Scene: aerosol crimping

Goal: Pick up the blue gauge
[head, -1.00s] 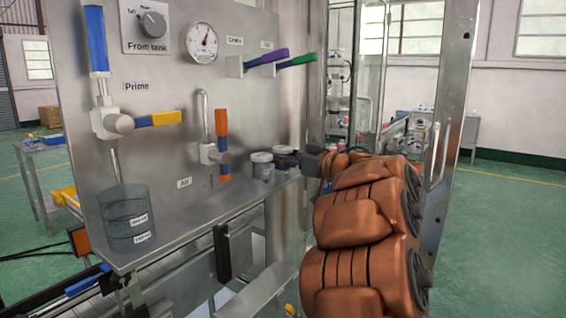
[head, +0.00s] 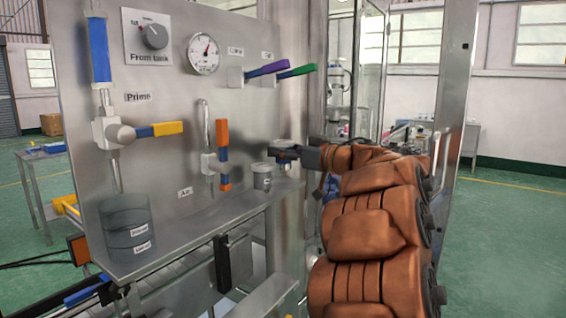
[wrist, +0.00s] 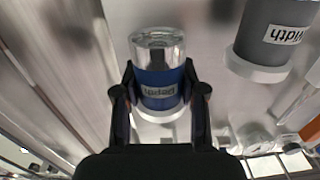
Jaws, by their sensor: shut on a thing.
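The blue gauge (wrist: 158,80) has a clear, shiny end and a label that reads "Depth" upside down in the wrist view. My gripper (wrist: 160,72) is shut on it, with one finger on each side of the blue body. In the head view my gripper (head: 292,152) is at the right end of the metal shelf, just right of a grey gauge, and the blue gauge is mostly hidden there. The grey gauge (head: 262,178) stands on the shelf; it also shows in the wrist view (wrist: 268,38), labelled "Width", apart from my fingers.
The metal shelf (head: 185,235) runs along the panel and holds a clear beaker (head: 127,232) at its left end. Valve handles stick out above: yellow (head: 168,128), orange (head: 222,135), purple (head: 268,68) and green (head: 297,71). A metal door frame (head: 455,95) stands to the right.

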